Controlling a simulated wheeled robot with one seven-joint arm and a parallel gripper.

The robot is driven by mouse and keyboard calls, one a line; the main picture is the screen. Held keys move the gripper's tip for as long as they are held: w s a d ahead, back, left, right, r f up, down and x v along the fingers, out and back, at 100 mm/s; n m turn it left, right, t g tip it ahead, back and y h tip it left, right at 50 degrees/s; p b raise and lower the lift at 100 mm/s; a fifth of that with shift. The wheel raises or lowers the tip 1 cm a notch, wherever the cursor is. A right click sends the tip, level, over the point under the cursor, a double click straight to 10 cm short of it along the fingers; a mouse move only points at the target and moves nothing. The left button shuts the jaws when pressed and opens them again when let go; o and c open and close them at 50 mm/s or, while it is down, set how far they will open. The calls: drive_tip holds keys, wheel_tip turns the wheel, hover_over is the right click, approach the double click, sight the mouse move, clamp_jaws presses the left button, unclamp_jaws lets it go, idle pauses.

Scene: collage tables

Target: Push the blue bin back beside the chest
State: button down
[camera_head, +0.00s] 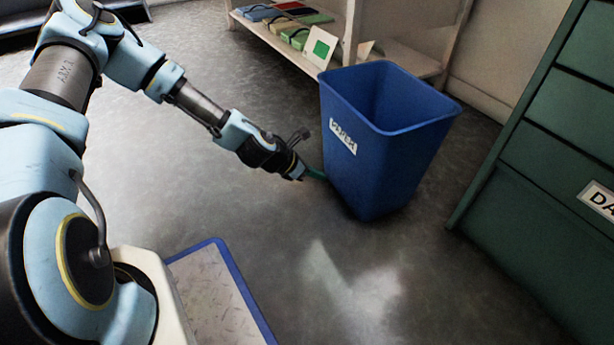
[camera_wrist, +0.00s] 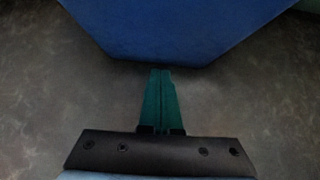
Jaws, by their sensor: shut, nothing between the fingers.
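The blue bin (camera_head: 385,150) stands upright on the grey floor, open at the top, with a white label on its left face. The green chest (camera_head: 550,160) of drawers stands at the right, with a strip of floor between it and the bin. My gripper (camera_head: 318,174) is shut and empty, low at the bin's left side, its green fingertips at or very near the wall. In the wrist view the closed fingers (camera_wrist: 158,82) point at the lower edge of the blue bin (camera_wrist: 185,30). I cannot tell whether they touch it.
A blue-edged plate (camera_head: 222,290) lies at the lower left. The floor in front of the bin is clear.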

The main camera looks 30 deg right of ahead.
sight(342, 175)
drive_tip(key=d, duration=0.1)
drive_tip(key=d+f+b, duration=0.1)
drive_tip(key=d, duration=0.1)
drive_tip(key=d+b, duration=0.1)
drive_tip(key=shift+s+d+f, duration=0.25)
drive_tip(key=shift+f, duration=0.05)
drive_tip(key=shift+d+r+b, duration=0.15)
drive_tip(key=shift+d+b, duration=0.15)
drive_tip(key=shift+d, duration=0.05)
drive_tip(key=shift+d, duration=0.1)
